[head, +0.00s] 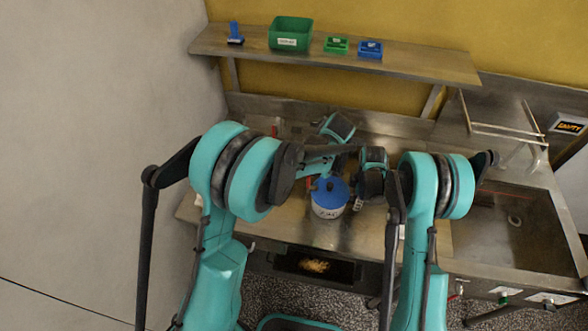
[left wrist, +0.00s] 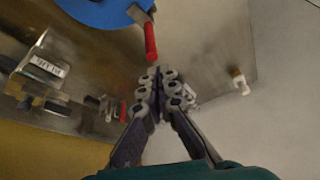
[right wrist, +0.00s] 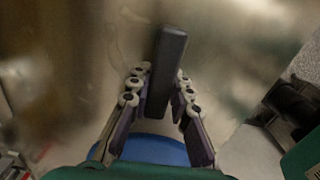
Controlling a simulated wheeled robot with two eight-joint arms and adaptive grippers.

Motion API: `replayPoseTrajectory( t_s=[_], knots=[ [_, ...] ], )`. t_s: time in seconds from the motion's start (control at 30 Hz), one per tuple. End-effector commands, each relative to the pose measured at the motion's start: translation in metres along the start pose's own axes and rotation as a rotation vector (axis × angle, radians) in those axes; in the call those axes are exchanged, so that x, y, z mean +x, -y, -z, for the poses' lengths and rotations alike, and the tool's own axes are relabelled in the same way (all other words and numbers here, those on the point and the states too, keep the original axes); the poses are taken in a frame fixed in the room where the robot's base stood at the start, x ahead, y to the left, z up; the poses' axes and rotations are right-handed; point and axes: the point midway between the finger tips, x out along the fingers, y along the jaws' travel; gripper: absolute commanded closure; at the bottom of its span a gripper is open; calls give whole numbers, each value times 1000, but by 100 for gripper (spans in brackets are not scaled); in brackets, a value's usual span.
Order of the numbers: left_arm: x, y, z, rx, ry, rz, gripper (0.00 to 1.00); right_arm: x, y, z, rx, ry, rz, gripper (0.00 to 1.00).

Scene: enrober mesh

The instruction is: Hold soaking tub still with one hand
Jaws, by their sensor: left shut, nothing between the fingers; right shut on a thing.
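The soaking tub (head: 329,207) is a round white tub with a blue top and a dark printed label, upright on the steel counter. Its blue top also shows in the left wrist view (left wrist: 95,10) and the right wrist view (right wrist: 155,149). My right gripper (right wrist: 160,88) is shut on a dark, block-shaped bar (right wrist: 168,65), close beside the tub; I cannot tell what the bar belongs to. My left gripper (left wrist: 160,82) is shut and empty, just short of a red handle (left wrist: 150,42) at the tub's edge. In the head view my left arm mostly hides it.
The counter (head: 283,228) has bare steel before the tub. A sink (head: 510,225) lies to the right. The shelf (head: 420,64) above holds a green bin (head: 290,34), small green (head: 336,45) and blue (head: 370,49) trays, and a blue item (head: 235,33). A grey wall closes the left.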

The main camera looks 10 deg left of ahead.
Motion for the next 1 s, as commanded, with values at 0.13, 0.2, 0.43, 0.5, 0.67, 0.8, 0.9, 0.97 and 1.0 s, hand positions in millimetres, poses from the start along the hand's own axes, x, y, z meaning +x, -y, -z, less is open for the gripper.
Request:
replayPoseTrajectory(
  t_s=[0.13,0.2,0.43,0.5,0.67,0.8,0.9,0.97,1.0],
  knots=[
    [-6,-6,-10,2,0,-1,100,0,0,0,0,1,-1,100],
    [-7,-8,-14,1,0,-1,100,0,0,0,0,1,-1,100],
    [-10,-14,-23,3,3,-3,100,0,0,1,-1,-1,-1,100],
    [-11,-14,-25,3,5,-4,100,0,0,1,-1,-2,-1,100],
    [-11,-15,-27,4,5,-5,100,0,0,3,-2,-4,-1,100],
    [-11,-16,-28,5,5,-6,100,0,0,3,-3,-4,-1,100],
    [-11,-16,-28,5,5,-6,100,0,0,3,-3,-4,-1,100],
    [-11,-16,-28,5,5,-6,100,0,0,4,-4,-4,-1,100],
    [-11,-16,-28,5,5,-6,100,0,0,4,-4,-4,-1,100]
  ],
)
